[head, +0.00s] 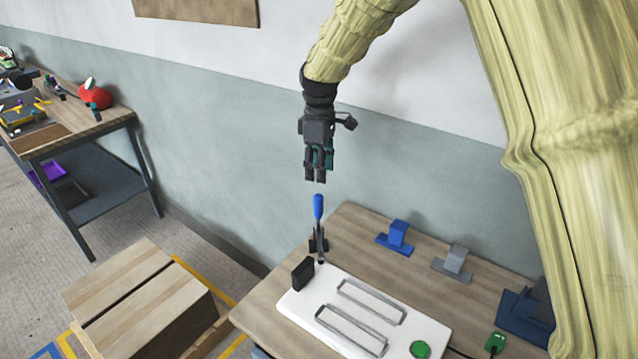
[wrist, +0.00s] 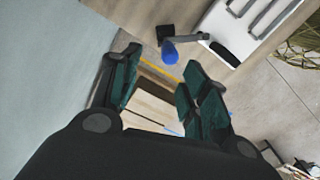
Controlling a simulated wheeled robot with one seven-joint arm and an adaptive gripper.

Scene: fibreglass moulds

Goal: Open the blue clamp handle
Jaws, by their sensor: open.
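The blue clamp handle (head: 318,208) stands upright on its dark clamp (head: 318,243) at the back left corner of the white board (head: 430,325). My gripper (head: 316,180) points down just above the top of the handle in the head view, apart from it. In the wrist view the jaws (wrist: 162,92) are spread with nothing between them. The blue handle tip (wrist: 169,52) shows beyond the fingertips there, between their directions. The clamp base is partly hidden behind the black block in the head view.
A black block (head: 302,273) stands beside the clamp. Two metal frames lie on the board near a green button (head: 420,349). Blue (head: 397,237) and grey (head: 455,262) brackets stand along the table's back. The wall is close behind. A wooden box (head: 140,300) stands left.

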